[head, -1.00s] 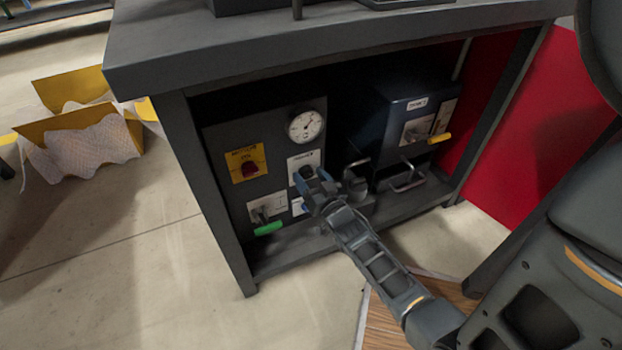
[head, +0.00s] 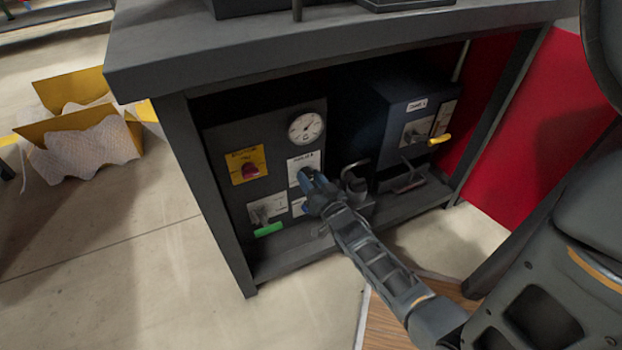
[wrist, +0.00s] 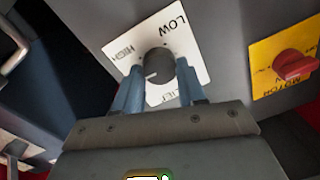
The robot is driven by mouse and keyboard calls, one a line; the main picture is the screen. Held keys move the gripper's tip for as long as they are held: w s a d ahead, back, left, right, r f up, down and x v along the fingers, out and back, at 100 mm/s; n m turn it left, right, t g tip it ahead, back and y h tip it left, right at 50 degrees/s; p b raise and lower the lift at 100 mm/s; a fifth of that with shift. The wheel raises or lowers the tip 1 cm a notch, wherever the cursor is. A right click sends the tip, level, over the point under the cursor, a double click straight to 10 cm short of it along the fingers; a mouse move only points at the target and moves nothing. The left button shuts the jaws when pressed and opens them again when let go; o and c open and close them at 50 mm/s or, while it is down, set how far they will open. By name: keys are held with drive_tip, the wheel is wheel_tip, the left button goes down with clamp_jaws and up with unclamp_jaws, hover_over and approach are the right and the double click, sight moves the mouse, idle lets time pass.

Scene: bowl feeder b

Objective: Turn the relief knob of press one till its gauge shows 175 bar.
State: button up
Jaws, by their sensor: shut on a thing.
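The relief knob (wrist: 158,62) is a dark round knob on a white plate (wrist: 183,35) marked LOW and HIGH, in the wrist view. My gripper (wrist: 160,78) is shut on the knob, with one blue-grey finger on each side of it. In the head view my gripper (head: 310,178) is at the front of the grey press panel and hides the knob. The round white gauge (head: 306,128) is on the same panel, above my gripper. Its needle and figures are too small to read.
A red motor switch on a yellow plate (head: 247,165) is left of my gripper, with a green-handled lever (head: 268,229) below it. A second dark unit with a yellow-handled lever (head: 438,140) stands to the right. The bench top (head: 330,52) overhangs both.

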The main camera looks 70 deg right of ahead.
drive_tip(key=shift+m, duration=0.9)
drive_tip(key=o, duration=1.1)
drive_tip(key=shift+c, duration=0.2)
drive_tip(key=shift+s, duration=0.1)
drive_tip(key=p+v, duration=0.2)
drive_tip(key=v, duration=0.5)
drive_tip(key=shift+s+a, duration=0.2)
drive_tip(key=shift+a, duration=0.1)
